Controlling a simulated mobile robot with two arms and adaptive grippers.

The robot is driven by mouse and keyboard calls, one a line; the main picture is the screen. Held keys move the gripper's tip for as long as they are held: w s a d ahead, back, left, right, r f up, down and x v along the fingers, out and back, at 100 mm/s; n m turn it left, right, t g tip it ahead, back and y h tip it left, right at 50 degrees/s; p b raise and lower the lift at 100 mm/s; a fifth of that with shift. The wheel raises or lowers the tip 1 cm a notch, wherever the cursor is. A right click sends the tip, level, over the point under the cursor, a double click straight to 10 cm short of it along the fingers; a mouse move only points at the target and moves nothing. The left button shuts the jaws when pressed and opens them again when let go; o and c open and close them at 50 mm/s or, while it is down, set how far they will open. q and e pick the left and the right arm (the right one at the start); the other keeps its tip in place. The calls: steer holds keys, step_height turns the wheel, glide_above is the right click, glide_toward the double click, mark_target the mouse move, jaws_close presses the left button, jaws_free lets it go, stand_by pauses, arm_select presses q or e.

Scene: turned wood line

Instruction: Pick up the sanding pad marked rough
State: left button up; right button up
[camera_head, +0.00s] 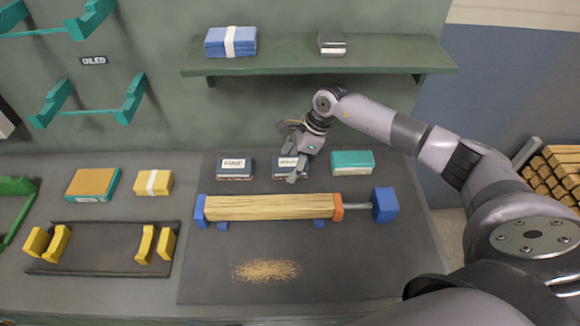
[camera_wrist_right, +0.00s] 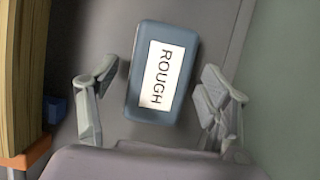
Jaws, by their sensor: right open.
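The sanding pad marked ROUGH (camera_wrist_right: 142,100) is a blue-grey block with a white label. In the right wrist view it lies between the spread fingers of my right gripper (camera_wrist_right: 158,82), with a gap on each side. In the head view my right gripper (camera_head: 297,166) is over this pad (camera_head: 280,174), which stands in the middle of three pads and is partly covered by the fingers. The gripper is open and holds nothing. The pad marked FINE (camera_head: 234,170) is to its left. My left gripper is out of view.
A teal pad (camera_head: 352,163) is to the right. A wood piece (camera_head: 270,207) lies clamped between blue and orange holders in front, with sawdust (camera_head: 266,271) nearer. A green shelf (camera_head: 290,65) is above. An orange-topped block (camera_head: 92,184) and yellow bundle (camera_head: 152,183) lie left.

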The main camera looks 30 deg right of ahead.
steer(key=shift+c, duration=0.3)
steer(key=c, duration=1.2)
